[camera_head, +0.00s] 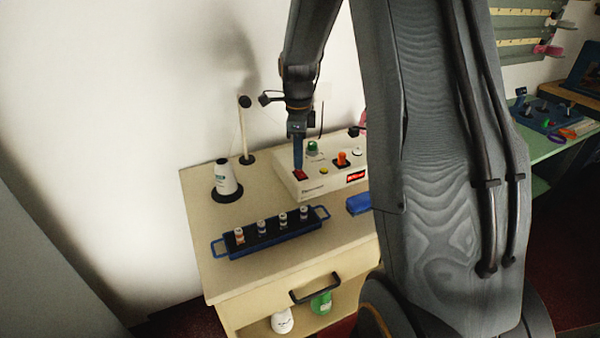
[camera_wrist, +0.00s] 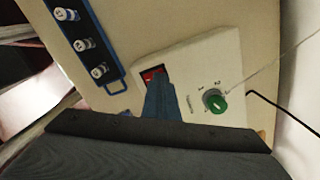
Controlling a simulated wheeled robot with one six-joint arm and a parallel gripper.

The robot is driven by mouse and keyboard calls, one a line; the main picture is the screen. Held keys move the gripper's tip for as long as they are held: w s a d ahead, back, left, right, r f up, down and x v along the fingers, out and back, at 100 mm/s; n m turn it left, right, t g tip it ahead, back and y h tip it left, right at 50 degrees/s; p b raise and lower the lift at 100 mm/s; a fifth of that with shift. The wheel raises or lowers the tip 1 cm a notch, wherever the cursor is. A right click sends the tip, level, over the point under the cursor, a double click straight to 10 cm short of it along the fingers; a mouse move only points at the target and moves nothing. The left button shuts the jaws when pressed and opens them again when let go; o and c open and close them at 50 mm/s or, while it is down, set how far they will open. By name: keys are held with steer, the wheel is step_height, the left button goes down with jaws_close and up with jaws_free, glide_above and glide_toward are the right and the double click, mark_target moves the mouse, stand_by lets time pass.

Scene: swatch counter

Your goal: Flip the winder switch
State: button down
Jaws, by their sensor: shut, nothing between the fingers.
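The winder is a white box (camera_head: 318,187) on the counter. It has a red rocker switch (camera_head: 301,175) at its left end, a green knob (camera_head: 312,147), an orange knob (camera_head: 341,158) and a red display (camera_head: 355,176). My gripper (camera_head: 298,166) points down with its shut blue fingers at the switch. In the wrist view the fingertips (camera_wrist: 155,80) overlap the red switch (camera_wrist: 152,74) in its dark frame and hide part of it. I cannot tell whether they touch it. The green knob (camera_wrist: 215,101) shows to the right there.
A blue tray (camera_head: 219,247) with several small spools stands in front of the winder. A white thread cone (camera_head: 225,178) and a thread post (camera_head: 244,130) stand to the left. A blue item (camera_head: 358,203) lies at the right.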

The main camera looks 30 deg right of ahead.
mark_target(297, 172)
steer(key=shift+f, duration=0.6)
stand_by(0.3)
step_height(297, 172, up, 7)
steer(key=p, duration=0.4)
stand_by(0.5)
stand_by(0.4)
steer(key=s+a+f+n+b, duration=0.1)
steer(key=s+a+n, duration=0.3)
steer(key=s+n, duration=0.2)
steer(key=s+a+f+n+t+b, duration=0.1)
steer(key=s+a+f+n+b, duration=0.1)
steer(key=s+n, duration=0.5)
steer(key=s+a+f+n+b, duration=0.2)
steer(key=s+a+n, duration=0.3)
steer(key=n, duration=0.6)
steer(key=shift+s+a, duration=0.3)
steer(key=shift+s, duration=0.6)
